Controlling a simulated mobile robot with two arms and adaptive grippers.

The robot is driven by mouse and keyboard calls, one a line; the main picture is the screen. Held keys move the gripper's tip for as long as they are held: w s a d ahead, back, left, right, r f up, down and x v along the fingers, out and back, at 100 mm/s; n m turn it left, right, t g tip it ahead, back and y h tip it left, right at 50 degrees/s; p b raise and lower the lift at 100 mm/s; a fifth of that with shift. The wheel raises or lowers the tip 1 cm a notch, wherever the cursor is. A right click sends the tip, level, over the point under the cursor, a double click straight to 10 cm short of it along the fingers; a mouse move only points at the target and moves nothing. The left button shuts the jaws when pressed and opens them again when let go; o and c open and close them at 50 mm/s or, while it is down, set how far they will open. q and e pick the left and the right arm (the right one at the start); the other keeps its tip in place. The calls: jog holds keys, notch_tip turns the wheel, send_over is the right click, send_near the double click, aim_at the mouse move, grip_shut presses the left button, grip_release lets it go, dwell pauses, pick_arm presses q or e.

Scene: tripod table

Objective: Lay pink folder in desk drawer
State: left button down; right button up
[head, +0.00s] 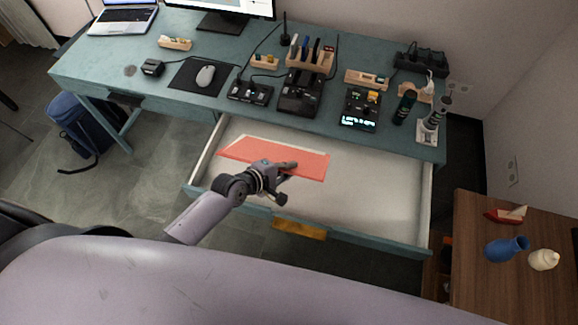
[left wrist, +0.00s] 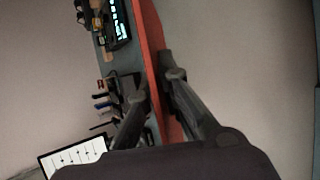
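The pink folder (head: 250,152) is over the open desk drawer (head: 375,195) in the head view, with a pale edge of paper showing along its far side. My left gripper (head: 291,168) is at the folder's near edge, shut on it. In the left wrist view the folder (left wrist: 152,45) shows nearly edge-on as a red strip between the two fingers of my left gripper (left wrist: 158,88). The drawer is pulled out below the desk, pale inside, and no other object shows in it. The exact gap between folder and drawer floor is hard to tell. My right gripper is not in view.
The teal desk (head: 205,38) holds a laptop, a monitor, a mouse on a mat (head: 203,75), a pen holder and several devices. The drawer's front has a yellow handle (head: 299,229). A brown cabinet (head: 490,280) with a blue vase (head: 505,249) stands at the right.

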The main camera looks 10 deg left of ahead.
pick_arm(q)
jog(key=w+f+b, duration=0.4)
jog(key=f+b, duration=0.2)
jog(key=f, duration=0.1)
jog(key=shift+w+f+b, duration=0.2)
jog(key=shift+f+b, duration=0.15)
jog(key=shift+f, duration=0.05)
jog(key=c, duration=1.7)
grip_release()
jog(key=shift+s, duration=0.1)
jog(key=v, duration=1.2)
